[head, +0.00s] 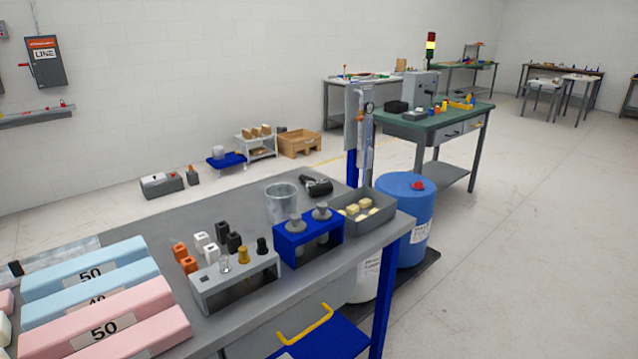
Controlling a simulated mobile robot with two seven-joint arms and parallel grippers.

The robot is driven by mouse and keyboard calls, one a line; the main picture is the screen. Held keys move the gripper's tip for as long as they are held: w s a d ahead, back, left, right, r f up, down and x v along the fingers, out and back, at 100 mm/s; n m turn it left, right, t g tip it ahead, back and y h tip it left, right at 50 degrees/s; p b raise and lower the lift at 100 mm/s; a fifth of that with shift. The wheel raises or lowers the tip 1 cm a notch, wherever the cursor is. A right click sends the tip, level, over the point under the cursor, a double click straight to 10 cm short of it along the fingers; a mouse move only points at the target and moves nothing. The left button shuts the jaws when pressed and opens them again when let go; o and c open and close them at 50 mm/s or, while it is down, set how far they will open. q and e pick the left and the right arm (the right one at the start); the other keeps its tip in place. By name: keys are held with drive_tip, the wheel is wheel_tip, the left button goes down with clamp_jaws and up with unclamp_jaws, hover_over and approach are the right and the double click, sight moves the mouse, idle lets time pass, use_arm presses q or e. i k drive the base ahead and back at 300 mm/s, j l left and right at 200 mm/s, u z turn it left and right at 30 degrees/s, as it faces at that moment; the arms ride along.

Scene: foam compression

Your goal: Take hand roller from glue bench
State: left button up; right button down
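I cannot make out a hand roller for certain. A dark, rounded tool (318,186) lies at the back of the near grey bench (225,200), behind the clear beaker (281,203); it is too small to tell what it is. Which bench is the glue bench is not readable here. A green-topped bench (440,119) farther back holds small black, orange and yellow items, also too small to identify. Neither of my grippers is in view.
The near bench holds pink foam blocks (108,323), blue blocks (85,268), a grey rack (235,283), a blue rack (308,239) and a grey tray (371,221). A blue drum (405,215) stands at its right end. Open floor (520,250) lies to the right.

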sight(319, 189)
drive_tip(key=i+l+u, duration=0.1)
drive_tip(key=l, duration=0.25)
drive_tip(key=i+l+u, duration=0.1)
drive_tip(key=l, duration=0.25)
drive_tip(key=i+l, duration=0.25)
drive_tip(key=i+l+u, duration=0.15)
drive_tip(key=l, duration=0.3)
drive_tip(key=i+l+u, duration=0.1)
drive_tip(key=l, duration=0.25)
drive_tip(key=i+l+u, duration=0.1)
drive_tip(key=l, duration=0.3)
